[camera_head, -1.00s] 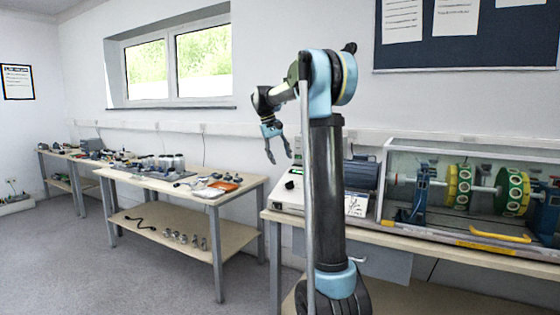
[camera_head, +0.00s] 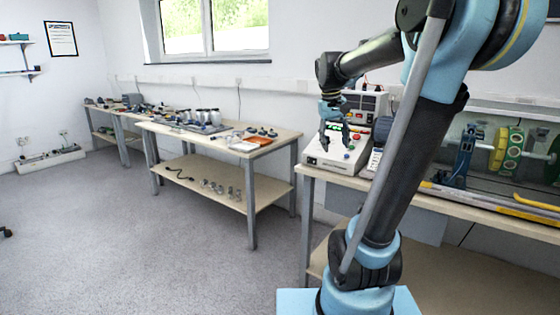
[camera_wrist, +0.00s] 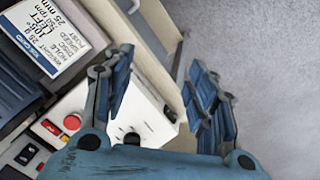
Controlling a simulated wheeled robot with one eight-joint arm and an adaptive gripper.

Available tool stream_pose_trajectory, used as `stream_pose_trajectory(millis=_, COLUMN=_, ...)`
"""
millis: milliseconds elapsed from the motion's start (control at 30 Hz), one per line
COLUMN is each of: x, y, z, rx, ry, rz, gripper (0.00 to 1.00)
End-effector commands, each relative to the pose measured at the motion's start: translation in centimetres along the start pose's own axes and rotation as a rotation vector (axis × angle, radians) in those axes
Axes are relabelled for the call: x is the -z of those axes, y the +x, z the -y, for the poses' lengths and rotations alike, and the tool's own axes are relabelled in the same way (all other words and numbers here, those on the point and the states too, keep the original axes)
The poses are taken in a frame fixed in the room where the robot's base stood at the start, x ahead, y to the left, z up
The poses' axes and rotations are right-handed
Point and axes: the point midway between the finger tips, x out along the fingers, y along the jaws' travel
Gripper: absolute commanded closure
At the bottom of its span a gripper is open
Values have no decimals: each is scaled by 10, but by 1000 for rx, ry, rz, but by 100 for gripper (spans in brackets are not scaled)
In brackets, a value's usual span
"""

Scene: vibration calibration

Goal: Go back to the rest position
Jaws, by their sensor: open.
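My gripper (camera_head: 334,138) hangs from my arm in the head view, in front of a white control box (camera_head: 338,155) on the right bench. Its fingers point down and are spread apart, with nothing between them. In the wrist view my gripper (camera_wrist: 165,85) also shows open and empty. Behind its left finger lie the control box (camera_wrist: 140,115) with its red button and a card with printed text (camera_wrist: 50,40). Whether the fingers touch the box cannot be told. My arm's column stands in the right half of the head view and hides part of the bench.
The right bench (camera_head: 480,212) carries the control box and a rotor rig (camera_head: 505,150) behind a clear cover. A middle table (camera_head: 275,145) holds jars and small parts, with metal pieces on its lower shelf (camera_head: 235,190). The grey floor at left (camera_head: 90,240) is clear.

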Motion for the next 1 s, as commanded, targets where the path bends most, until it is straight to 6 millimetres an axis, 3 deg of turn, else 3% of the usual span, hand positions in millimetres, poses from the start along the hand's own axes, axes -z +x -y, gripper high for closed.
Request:
stream_pose_trajectory(millis=33, x=-18, y=8, z=1, rx=8, ry=5, rz=-6, gripper=48)
stream_pose_trajectory(millis=200, x=-67, y=35, z=7, rx=38, ry=18, rz=-25, gripper=48)
stream_pose_trajectory(millis=600, x=-173, y=117, z=31, rx=106, ry=52, rz=-75, gripper=48)
stream_pose_trajectory(millis=800, x=-214, y=161, z=45, rx=135, ry=68, rz=-98, gripper=48)
stream_pose_trajectory(millis=1000, x=-234, y=185, z=53, rx=150, ry=78, rz=-110, gripper=48)
